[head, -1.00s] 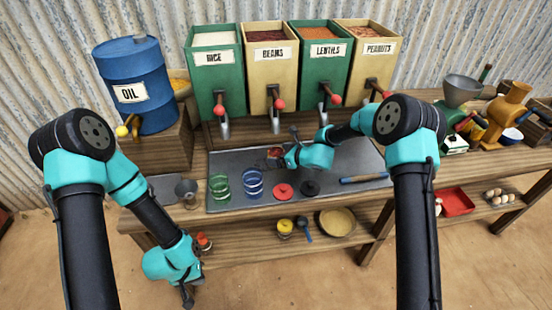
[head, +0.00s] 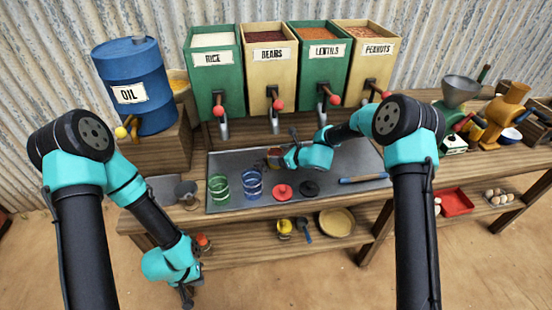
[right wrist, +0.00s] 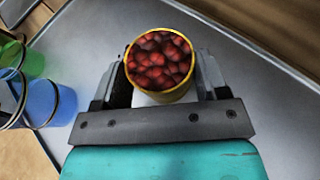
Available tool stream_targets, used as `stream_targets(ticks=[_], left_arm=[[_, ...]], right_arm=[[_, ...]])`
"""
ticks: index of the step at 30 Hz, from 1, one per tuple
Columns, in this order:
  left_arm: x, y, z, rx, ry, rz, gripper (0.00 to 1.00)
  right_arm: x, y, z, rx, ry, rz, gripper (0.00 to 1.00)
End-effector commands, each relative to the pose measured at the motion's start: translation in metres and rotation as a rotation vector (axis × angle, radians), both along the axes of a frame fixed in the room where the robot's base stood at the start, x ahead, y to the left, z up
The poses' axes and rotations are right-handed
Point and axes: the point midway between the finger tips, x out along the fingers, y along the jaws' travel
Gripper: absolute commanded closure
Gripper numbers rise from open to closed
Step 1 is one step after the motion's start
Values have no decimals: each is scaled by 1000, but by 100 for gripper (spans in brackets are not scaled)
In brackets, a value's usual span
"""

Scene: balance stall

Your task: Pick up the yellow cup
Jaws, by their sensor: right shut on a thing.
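The yellow cup (right wrist: 172,97) is full of dark red beans (right wrist: 158,62) and sits upright between the fingers of my right gripper (right wrist: 160,88) in the right wrist view. The right gripper is shut on it. In the head view this gripper (head: 277,156) is over the grey metal sheet (head: 345,160), in front of the beans bin, and mostly hides the cup. I cannot tell whether the cup touches the sheet. My left gripper (head: 187,297) hangs low at the left, in front of the bench and away from the cup; its fingers are too small to read.
A green cup (head: 219,189) and a blue cup (head: 253,184) stand left of the right gripper. A red lid (head: 282,191), a black lid (head: 309,188) and a blue-handled tool (head: 363,178) lie on the sheet. The beans bin (head: 270,85) and its spout stand behind.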

Motion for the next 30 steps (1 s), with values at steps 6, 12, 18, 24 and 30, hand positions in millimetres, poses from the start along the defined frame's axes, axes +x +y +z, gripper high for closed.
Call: stream_targets(ticks=[6, 12, 18, 24, 30], left_arm=[[0, 0, 0, 0, 0, 0, 100], [0, 0, 0, 0, 0, 0, 100], [0, 0, 0, 0, 0, 0, 100], [0, 0, 0, 0, 0, 0, 100], [0, 0, 0, 0, 0, 0, 100]], right_arm=[[-1, 0, 4, 0, -1, 0, 61], [-3, 0, 22, 0, -5, 1, 61], [-4, 0, 52, 0, -4, 0, 61], [-14, -2, 71, 1, 2, 0, 61], [-46, -5, 71, 2, 2, -1, 61]])
